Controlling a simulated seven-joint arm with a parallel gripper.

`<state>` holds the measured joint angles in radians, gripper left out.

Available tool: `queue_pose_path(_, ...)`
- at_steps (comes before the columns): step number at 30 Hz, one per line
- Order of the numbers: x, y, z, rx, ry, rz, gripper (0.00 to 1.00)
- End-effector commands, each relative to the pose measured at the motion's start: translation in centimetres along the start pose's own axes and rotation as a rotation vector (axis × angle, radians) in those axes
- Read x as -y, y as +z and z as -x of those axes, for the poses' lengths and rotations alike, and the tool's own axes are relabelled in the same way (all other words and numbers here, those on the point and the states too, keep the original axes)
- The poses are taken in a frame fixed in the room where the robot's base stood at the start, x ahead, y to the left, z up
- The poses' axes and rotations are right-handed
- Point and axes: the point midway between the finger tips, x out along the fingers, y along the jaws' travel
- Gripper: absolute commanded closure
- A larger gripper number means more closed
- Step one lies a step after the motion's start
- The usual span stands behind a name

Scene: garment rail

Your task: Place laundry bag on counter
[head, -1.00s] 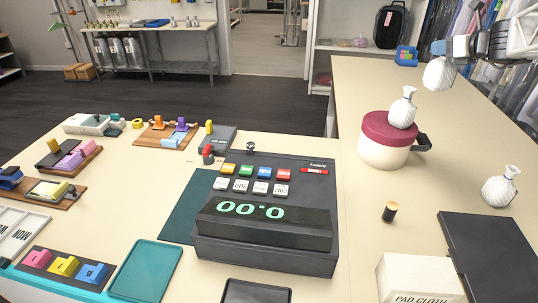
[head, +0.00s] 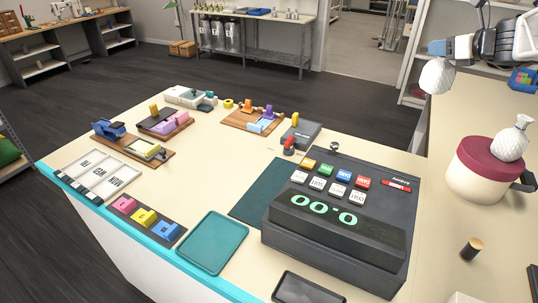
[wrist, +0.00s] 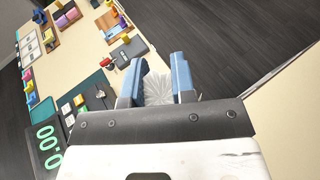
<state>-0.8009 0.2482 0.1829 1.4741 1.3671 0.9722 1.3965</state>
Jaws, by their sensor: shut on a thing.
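The laundry bag, a small white tied sack (head: 437,77), hangs from my gripper (head: 438,50) at the upper right of the head view. My gripper is shut on its gathered top and holds it in the air. In the wrist view the white bag (wrist: 158,88) shows between the two blue fingers of my gripper (wrist: 160,75). A second white bag (head: 510,140) sits on a cream tub with a dark red lid (head: 470,178). The cream counter (head: 225,135) stretches below, with bare surface around its left and middle parts.
A black cash register (head: 340,225) stands on the counter's right part, beside a teal tray (head: 213,243). Stamps and wooden boards (head: 135,148) crowd the far left. A small dark cylinder (head: 470,248) stands near the tub. Dark floor lies beyond the counter.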

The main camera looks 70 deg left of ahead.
Motion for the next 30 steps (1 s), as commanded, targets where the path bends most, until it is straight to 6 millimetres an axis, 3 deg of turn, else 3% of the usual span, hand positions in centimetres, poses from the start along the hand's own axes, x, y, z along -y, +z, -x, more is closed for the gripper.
queue_pose_path(7,-3.0,0.8,-3.4,-0.001,0.061,0.020,1.00)
queue_pose_path(24,-2.8,-13.2,-8.2,-0.001,0.057,0.019,1.00)
queue_pose_path(30,-2.7,-15.5,-9.1,0.000,0.056,0.020,1.00)
